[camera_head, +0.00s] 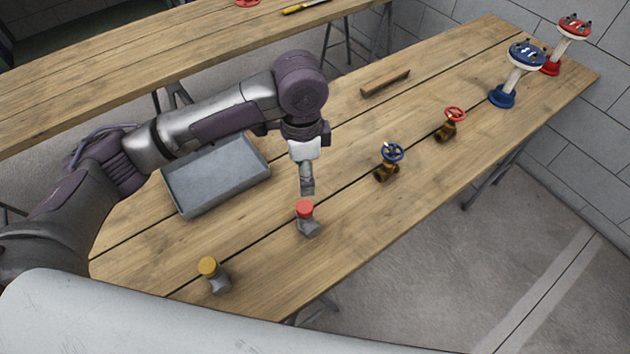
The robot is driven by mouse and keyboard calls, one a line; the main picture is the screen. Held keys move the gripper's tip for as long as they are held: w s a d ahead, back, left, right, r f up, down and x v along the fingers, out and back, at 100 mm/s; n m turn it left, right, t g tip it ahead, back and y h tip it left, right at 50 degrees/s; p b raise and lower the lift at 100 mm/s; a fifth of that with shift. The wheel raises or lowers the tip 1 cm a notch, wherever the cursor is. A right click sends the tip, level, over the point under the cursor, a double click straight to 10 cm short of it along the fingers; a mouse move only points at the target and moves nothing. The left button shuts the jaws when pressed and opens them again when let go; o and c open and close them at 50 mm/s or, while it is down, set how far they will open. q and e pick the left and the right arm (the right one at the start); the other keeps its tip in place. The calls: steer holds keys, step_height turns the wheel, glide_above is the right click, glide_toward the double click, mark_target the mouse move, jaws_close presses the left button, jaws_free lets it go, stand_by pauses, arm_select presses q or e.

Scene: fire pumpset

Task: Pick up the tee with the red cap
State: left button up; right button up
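The tee with the red cap (307,219) stands on the wooden table near its front edge, a grey fitting with the red cap on top. My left gripper (307,188) points down just above and behind the red cap in the picture. A small gap seems to show between the fingertips and the cap, so it does not appear to hold the tee. The fingers look close together from this side, and I cannot tell whether they are open. My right gripper is not in view.
A similar tee with a yellow cap (214,275) stands to the left. A blue-wheel valve (389,162), a red-wheel valve (449,124), a wooden strip (385,83) and blue (514,75) and red (564,43) flanged pieces are to the right.

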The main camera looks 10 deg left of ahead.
arm_select(q)
steer(key=p, duration=0.1)
glide_above(305, 207)
steer(key=s, duration=0.1)
step_height(305, 207, down, 5)
steer(key=shift+s+f, duration=0.1)
steer(key=shift+f, duration=0.1)
steer(key=shift+w+f, duration=0.2)
steer(key=shift+f, duration=0.35)
steer(key=shift+w+f, duration=0.2)
steer(key=shift+f, duration=0.35)
steer(key=shift+w+f+p, duration=0.25)
steer(key=shift+f+p, duration=0.4)
steer(key=shift+f, duration=2.1)
jaws_close()
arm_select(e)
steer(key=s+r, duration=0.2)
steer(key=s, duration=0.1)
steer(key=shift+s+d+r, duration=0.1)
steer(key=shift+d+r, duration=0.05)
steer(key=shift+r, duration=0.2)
